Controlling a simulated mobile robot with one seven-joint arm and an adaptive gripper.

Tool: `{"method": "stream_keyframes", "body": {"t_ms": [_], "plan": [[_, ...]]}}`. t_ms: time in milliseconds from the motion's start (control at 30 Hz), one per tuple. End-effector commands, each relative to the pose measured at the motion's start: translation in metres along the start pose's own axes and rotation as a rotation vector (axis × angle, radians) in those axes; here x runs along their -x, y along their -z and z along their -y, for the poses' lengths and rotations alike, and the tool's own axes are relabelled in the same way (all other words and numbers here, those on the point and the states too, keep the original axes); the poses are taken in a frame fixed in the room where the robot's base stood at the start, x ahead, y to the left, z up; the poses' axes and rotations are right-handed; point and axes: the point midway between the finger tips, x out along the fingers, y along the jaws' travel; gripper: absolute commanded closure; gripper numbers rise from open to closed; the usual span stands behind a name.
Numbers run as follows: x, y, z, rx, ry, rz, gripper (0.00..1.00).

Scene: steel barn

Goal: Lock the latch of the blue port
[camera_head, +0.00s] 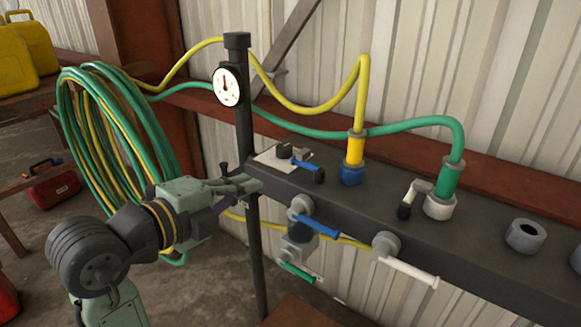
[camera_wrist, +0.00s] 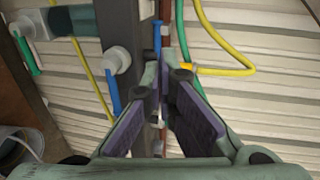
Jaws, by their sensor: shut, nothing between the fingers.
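The blue port (camera_head: 352,175) is a blue collar on top of the dark rail, with a yellow connector (camera_head: 355,149) standing upright in it. Beside it on the left, a light plate (camera_head: 280,162) carries a latch with a blue lever (camera_head: 307,167) ending in a dark tip. My gripper (camera_head: 250,184) is left of the rail's near end, a little left of the plate and apart from the latch. In the wrist view my gripper (camera_wrist: 163,80) has its fingertips together with nothing between them. A narrow blue part shows beyond them there; I cannot tell which part.
On the rail (camera_head: 400,224), a white port (camera_head: 438,206) holds a green connector and has a black-tipped lever. Valve levers, blue (camera_head: 320,227), white (camera_head: 410,272) and green, stick out from the front side. A gauge (camera_head: 227,87) post stands behind my gripper. Coiled hoses (camera_head: 110,130) hang left.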

Motion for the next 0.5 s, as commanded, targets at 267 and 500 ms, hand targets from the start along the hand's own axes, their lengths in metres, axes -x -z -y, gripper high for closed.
{"method": "stream_keyframes", "body": {"t_ms": [267, 500], "plan": [[-0.008, 0.0, 0.001, 0.004, -0.001, -0.001, 1.0], [-0.051, 0.001, 0.003, 0.005, -0.002, -0.005, 1.0]]}}
